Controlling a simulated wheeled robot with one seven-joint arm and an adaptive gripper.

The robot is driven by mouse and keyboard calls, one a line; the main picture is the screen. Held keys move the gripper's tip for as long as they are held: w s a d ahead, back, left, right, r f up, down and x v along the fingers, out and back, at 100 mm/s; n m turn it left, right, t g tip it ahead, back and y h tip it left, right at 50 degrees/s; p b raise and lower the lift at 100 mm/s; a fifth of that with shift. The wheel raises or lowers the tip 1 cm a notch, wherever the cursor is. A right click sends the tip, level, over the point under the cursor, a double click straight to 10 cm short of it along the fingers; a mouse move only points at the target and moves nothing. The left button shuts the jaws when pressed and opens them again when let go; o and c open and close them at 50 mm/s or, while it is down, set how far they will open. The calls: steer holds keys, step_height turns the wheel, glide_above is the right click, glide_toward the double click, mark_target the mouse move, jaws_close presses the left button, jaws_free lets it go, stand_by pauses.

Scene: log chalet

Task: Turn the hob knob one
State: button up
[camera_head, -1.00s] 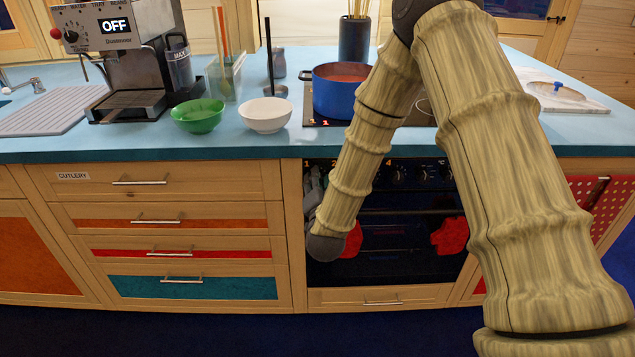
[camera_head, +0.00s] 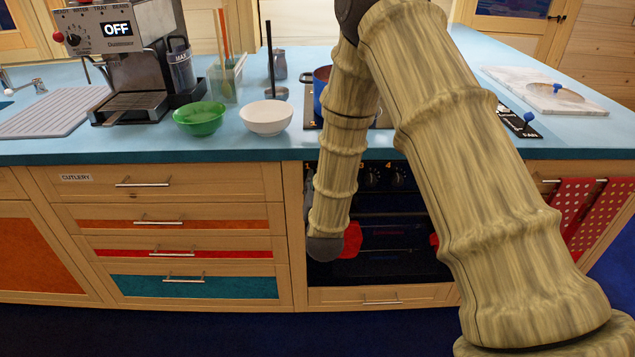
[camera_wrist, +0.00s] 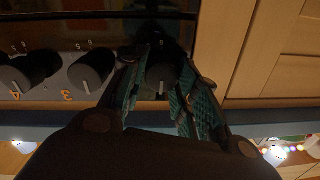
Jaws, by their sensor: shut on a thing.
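In the wrist view my gripper (camera_wrist: 160,98) has its teal-padded fingers on both sides of a dark round hob knob (camera_wrist: 161,76), shut on it. A pale pointer mark shows on this knob. Its number is hidden, so I cannot read which knob it is. It is the knob nearest the wooden cabinet edge. Two more dark knobs stand to the left, beside the orange 3 (camera_wrist: 91,69) and 4 (camera_wrist: 38,67).
The oven front (camera_head: 385,235) has red mitts below the knobs. A blue pot (camera_head: 320,90) stands on the hob behind my arm. A white bowl (camera_head: 267,118) and a green bowl (camera_head: 199,119) stand left of it. Polka-dot towels (camera_head: 580,215) hang at right.

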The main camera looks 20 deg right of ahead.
steer(key=shift+n, duration=0.3)
steer(key=o, duration=1)
steer(key=shift+s, duration=0.1)
steer(key=v, duration=1.1)
steer(key=shift+s+a, duration=0.15)
steer(key=shift+s, duration=0.25)
